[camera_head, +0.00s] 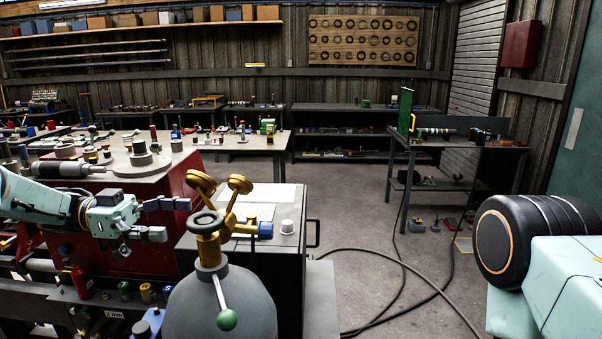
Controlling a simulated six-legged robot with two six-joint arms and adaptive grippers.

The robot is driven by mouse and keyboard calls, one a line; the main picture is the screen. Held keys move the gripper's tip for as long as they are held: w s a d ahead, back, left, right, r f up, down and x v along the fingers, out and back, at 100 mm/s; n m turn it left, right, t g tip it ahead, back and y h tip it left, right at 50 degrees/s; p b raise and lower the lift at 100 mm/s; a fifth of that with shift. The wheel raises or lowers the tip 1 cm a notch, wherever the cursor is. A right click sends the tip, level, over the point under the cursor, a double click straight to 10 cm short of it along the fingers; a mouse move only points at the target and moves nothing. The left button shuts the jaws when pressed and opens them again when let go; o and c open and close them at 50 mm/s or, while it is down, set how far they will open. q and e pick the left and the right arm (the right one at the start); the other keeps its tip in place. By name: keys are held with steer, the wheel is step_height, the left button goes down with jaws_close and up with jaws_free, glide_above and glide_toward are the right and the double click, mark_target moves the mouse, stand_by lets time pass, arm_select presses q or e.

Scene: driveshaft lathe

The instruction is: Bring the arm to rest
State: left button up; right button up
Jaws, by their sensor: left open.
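My left gripper (160,219) is at the left, its arm coming in from the left edge.
The gas cylinder (222,306), with its brass valve and green-tipped lever, stands close at front centre. A red cabinet (150,213) with a cluttered top stands behind my left gripper. Black cables (400,262) lie on the floor. A workbench (455,143) stands at back right.

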mark_target(205, 217)
arm_select(q)
steer(key=d, duration=0.6)
steer(key=shift+s+d, duration=0.15)
steer(key=shift+d, duration=0.2)
steer(key=shift+a, duration=0.1)
